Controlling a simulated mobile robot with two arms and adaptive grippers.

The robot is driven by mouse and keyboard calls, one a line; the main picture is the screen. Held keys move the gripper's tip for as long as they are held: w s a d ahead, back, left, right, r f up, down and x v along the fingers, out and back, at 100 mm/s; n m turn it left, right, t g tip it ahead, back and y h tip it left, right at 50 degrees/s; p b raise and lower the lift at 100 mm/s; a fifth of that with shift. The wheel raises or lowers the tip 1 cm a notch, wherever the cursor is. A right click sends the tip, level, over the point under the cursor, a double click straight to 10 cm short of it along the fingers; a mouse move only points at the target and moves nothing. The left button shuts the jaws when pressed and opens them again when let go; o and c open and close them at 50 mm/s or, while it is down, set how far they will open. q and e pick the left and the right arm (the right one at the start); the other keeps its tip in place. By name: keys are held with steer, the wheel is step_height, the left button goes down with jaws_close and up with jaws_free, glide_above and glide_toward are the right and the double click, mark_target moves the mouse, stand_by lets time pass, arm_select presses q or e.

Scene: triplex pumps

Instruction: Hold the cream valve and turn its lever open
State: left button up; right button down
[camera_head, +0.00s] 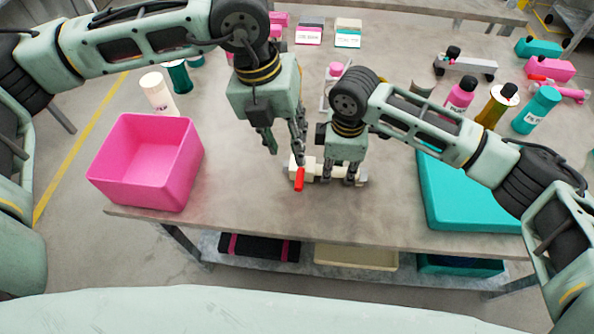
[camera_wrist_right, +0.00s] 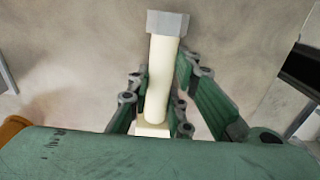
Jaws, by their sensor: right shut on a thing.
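The cream valve (camera_head: 312,170) lies on the table near its front edge, with a red lever (camera_head: 299,179) at its left end pointing toward the front. My right gripper (camera_head: 341,178) is around the valve's body, right of the lever, and shut on it. In the right wrist view, the cream body (camera_wrist_right: 160,75) runs between the fingers (camera_wrist_right: 153,100) and ends in a grey hexagonal end (camera_wrist_right: 168,23). The lever does not show there. My left gripper (camera_head: 286,152) is just above and behind the lever, its fingers apart. I cannot see anything between them.
A pink bin (camera_head: 120,177) stands at the left of the table. A teal tray (camera_head: 455,205) lies to the right, under my right arm. Several bottles, including a teal one (camera_head: 536,109), stand at the back right. The table's front edge is close to the valve.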

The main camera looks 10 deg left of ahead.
mark_target(298, 178)
arm_select(q)
steer(key=f, duration=0.3)
steer(key=d+f, duration=0.1)
steer(key=f, duration=0.3)
steer(key=d+f, duration=0.1)
steer(key=f, duration=0.2)
steer(key=shift+f, duration=0.4)
jaws_close()
